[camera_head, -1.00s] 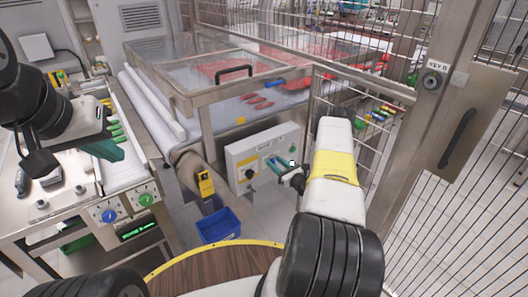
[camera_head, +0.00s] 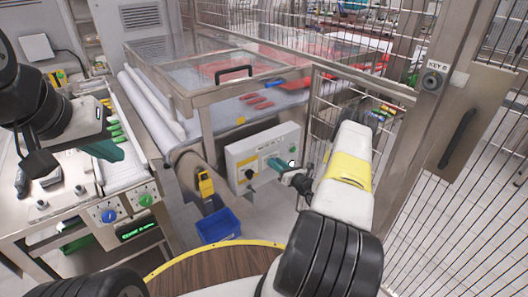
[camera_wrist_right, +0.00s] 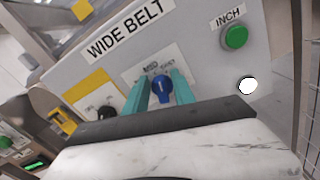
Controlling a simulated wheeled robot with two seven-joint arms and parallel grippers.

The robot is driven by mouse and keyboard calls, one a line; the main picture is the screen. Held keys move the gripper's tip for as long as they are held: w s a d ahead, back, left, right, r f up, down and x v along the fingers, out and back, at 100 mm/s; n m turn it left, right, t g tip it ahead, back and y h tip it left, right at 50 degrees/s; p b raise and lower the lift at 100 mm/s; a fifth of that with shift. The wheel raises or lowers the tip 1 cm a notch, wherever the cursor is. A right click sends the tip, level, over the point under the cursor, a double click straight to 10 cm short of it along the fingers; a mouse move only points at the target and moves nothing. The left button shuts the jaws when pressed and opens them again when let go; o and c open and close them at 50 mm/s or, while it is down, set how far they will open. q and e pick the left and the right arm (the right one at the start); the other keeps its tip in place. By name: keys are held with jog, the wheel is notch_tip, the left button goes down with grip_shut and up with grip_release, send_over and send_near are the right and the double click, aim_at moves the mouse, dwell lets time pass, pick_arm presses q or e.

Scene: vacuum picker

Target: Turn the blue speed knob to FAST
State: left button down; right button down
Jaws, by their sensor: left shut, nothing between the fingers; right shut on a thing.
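The blue speed knob (camera_wrist_right: 162,84) shows in the right wrist view on the panel lettered WIDE BELT. It has a white pointer line that stands close to upright, below the label MED. My right gripper (camera_wrist_right: 160,90) has its teal fingers on either side of the knob, shut on it. In the head view my right gripper (camera_head: 276,163) is at the front of the white control box (camera_head: 240,152), and the knob is hidden there. The FAST label cannot be read. My left gripper (camera_head: 110,152) is shut and empty over the left conveyor table.
A green INCH button (camera_wrist_right: 235,37) and a lit white button (camera_wrist_right: 247,86) are right of the knob; a black knob (camera_wrist_right: 106,112) is left. A blue bin (camera_head: 218,226) stands below the box. A wire fence (camera_head: 470,210) closes off the right side.

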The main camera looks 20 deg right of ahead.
jog(key=m, duration=0.5)
jog(key=shift+d+f, duration=0.25)
jog(key=shift+d, duration=0.1)
jog(key=shift+m, duration=0.4)
jog(key=c, duration=1.4)
grip_release()
jog(key=v, duration=0.7)
jog(key=shift+s, duration=0.35)
jog(key=shift+d, duration=0.1)
